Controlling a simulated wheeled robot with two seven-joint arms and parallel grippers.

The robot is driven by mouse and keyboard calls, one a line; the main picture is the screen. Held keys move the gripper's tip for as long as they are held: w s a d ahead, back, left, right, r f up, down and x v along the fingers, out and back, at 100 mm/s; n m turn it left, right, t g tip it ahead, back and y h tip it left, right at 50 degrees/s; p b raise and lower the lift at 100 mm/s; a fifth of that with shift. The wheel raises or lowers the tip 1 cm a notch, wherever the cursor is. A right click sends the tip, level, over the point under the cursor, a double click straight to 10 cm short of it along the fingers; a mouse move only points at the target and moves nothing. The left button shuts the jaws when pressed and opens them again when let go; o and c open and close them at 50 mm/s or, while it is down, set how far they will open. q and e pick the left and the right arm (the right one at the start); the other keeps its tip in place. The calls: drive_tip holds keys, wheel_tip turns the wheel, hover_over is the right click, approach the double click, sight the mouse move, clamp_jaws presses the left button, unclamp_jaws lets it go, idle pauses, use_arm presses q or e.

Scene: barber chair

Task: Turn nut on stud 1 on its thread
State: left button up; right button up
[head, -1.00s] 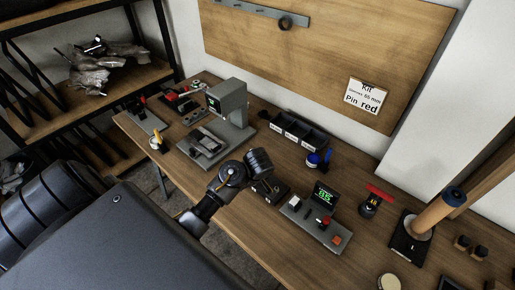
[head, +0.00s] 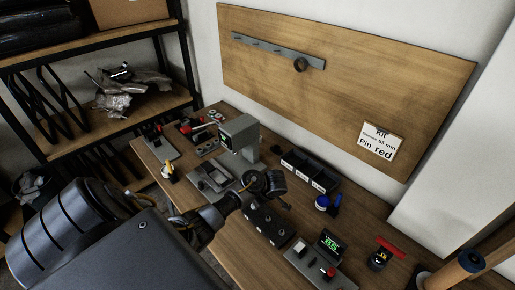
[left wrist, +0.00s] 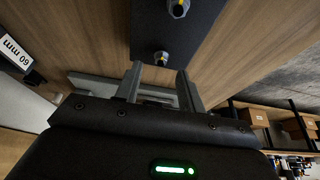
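In the left wrist view, a dark plate (left wrist: 185,35) carries two studs with grey nuts and yellow tips. One nut (left wrist: 161,58) lies just ahead of my left gripper (left wrist: 159,70), in line with the gap between its fingers. The other nut (left wrist: 179,8) is farther off, at the top edge. I cannot tell which stud is number 1. The left fingers are apart and nothing is visibly clamped. In the head view, the left arm's end is above and beside a dark block (head: 266,224) on the bench; its fingertips are hard to make out. My right gripper is not in view.
The wooden bench (head: 225,262) holds a grey press-like device (head: 240,137), black bins (head: 310,170), a blue-capped item (head: 323,202) and a control box with a green display (head: 320,255). A shelf rack (head: 100,125) stands at left. A label (left wrist: 17,53) shows in the wrist view.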

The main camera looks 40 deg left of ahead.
use_arm(q)
drive_tip(key=shift+x, duration=1.6)
drive_tip(key=shift+d, duration=0.1)
clamp_jaws()
